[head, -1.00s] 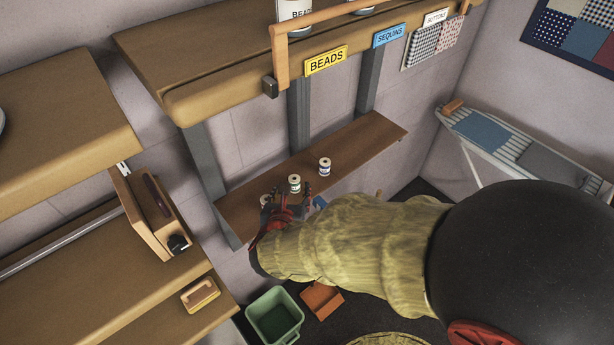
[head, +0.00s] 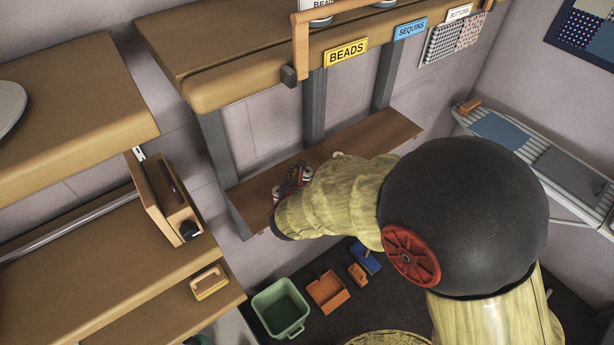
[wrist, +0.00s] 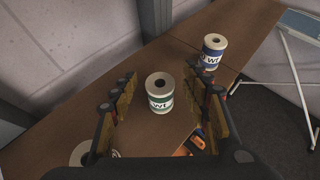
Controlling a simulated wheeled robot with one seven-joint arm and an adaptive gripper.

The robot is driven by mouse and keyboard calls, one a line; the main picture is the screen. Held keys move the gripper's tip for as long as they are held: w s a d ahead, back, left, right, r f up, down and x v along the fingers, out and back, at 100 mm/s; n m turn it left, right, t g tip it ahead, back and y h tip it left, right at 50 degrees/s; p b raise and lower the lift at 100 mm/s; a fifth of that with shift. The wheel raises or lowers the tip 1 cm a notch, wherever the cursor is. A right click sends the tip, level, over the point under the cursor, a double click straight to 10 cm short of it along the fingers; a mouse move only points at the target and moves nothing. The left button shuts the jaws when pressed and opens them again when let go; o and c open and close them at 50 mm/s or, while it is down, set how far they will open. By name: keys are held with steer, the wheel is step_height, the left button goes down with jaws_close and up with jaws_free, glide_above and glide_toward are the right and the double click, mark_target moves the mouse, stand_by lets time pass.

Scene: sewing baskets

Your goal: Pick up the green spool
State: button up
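The green spool (wrist: 160,96), white with green bands and a "WT" label, stands upright on the narrow brown shelf (wrist: 155,50) in the wrist view. My gripper (wrist: 160,86) is open, with one finger on each side of this spool and a gap visible on both sides. In the head view my gripper (head: 292,180) is over the shelf, and the green spool (head: 307,172) shows only in part beside it. A blue-banded spool (wrist: 213,56) stands farther along the shelf, outside the right finger.
A third spool (wrist: 80,154) is close by at lower left, partly hidden by my gripper. A grey upright (wrist: 152,18) stands behind the shelf. Below on the floor are a green bin (head: 281,308) and an orange bin (head: 327,291). An ironing board (head: 545,150) is at right.

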steer(key=shift+c, duration=1.1)
steer(key=c, duration=0.7)
steer(key=shift+c, duration=0.4)
